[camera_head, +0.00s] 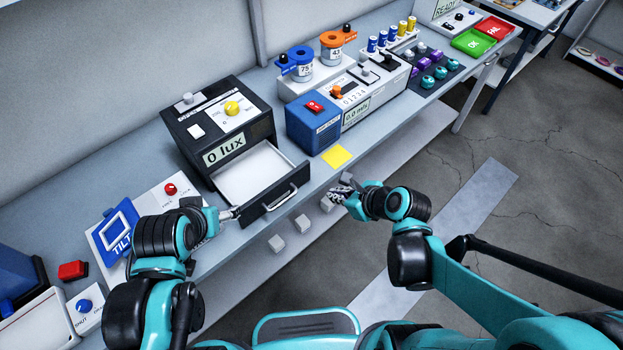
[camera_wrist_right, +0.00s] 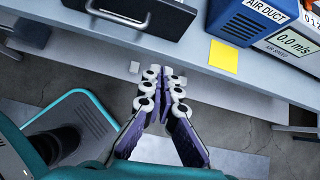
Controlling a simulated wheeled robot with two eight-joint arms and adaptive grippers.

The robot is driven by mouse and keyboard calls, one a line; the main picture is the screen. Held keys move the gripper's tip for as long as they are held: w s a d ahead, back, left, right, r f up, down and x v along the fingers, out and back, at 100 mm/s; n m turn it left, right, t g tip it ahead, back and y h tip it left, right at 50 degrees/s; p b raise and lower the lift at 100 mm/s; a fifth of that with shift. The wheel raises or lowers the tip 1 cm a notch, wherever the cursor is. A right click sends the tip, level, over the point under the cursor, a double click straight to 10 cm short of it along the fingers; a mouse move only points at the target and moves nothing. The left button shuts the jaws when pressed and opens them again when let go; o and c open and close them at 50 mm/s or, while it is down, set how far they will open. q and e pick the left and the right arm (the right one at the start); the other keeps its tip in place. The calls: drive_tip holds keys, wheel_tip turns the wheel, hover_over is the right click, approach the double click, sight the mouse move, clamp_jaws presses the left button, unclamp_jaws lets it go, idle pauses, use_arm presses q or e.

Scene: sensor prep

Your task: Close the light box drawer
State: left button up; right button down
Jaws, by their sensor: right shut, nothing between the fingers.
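The black light box (camera_head: 185,125) stands on the bench, its display reading "0 lux". Its drawer (camera_head: 245,172) is pulled out, with a pale, empty-looking inside. The drawer's black front, with its metal handle (camera_head: 281,199), faces me. The handle also shows at the top of the right wrist view (camera_wrist_right: 120,14). My left gripper (camera_head: 232,213) is just left of the drawer front; I cannot tell if it touches it or how its fingers stand. My right gripper (camera_head: 338,194) is shut and empty, right of the drawer near the bench's front edge. Its fingertips show in the right wrist view (camera_wrist_right: 163,74).
A blue air duct box (camera_head: 313,125) and a yellow note (camera_head: 336,157) sit right of the drawer. A blue tilt stand (camera_head: 115,230) and a red block (camera_head: 73,270) lie to the left. Small grey blocks (camera_head: 302,222) show below the bench edge.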

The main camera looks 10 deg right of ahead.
drive_tip(key=m, duration=0.1)
drive_tip(key=b, duration=0.6)
approach(301, 182)
drive_tip(key=shift+x, duration=2.95)
drive_tip(key=shift+s, duration=0.1)
